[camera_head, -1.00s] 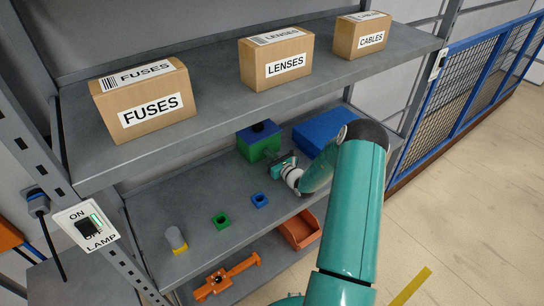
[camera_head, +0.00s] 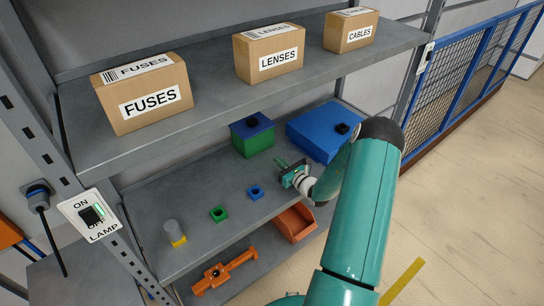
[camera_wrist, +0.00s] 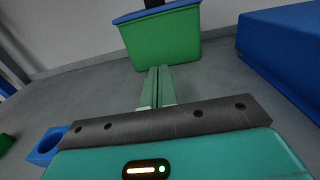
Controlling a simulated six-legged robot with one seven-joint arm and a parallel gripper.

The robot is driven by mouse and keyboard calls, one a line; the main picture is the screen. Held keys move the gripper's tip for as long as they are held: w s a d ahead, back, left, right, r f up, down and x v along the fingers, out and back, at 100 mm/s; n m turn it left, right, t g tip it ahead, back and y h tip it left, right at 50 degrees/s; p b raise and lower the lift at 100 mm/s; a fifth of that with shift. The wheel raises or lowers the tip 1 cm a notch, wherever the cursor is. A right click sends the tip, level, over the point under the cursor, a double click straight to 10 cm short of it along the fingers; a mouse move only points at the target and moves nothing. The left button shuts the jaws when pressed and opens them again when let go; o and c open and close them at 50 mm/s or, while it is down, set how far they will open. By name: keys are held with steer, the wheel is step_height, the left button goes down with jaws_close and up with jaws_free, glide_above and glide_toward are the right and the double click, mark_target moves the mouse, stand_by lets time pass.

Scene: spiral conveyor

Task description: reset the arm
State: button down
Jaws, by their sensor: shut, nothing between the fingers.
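My gripper (camera_head: 284,165) is over the middle shelf (camera_head: 190,196), in front of a green box with a blue lid (camera_head: 255,138). In the wrist view its two green fingers (camera_wrist: 156,82) are together with nothing between them. The green box (camera_wrist: 162,48) stands ahead of the fingertips there, and whether they touch it is hard to tell. My teal arm reaches in from the lower right and hides part of the shelf's right end.
A large blue box (camera_head: 318,137) stands right of the green box. Small blue (camera_head: 256,192) and green (camera_head: 218,214) square pieces and a grey-yellow cylinder (camera_head: 174,233) stand along the shelf. An orange bin (camera_head: 294,223) sits below.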

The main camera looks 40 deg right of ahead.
steer(key=shift+s+d, duration=0.15)
steer(key=shift+s, duration=2)
steer(key=shift+s, duration=0.1)
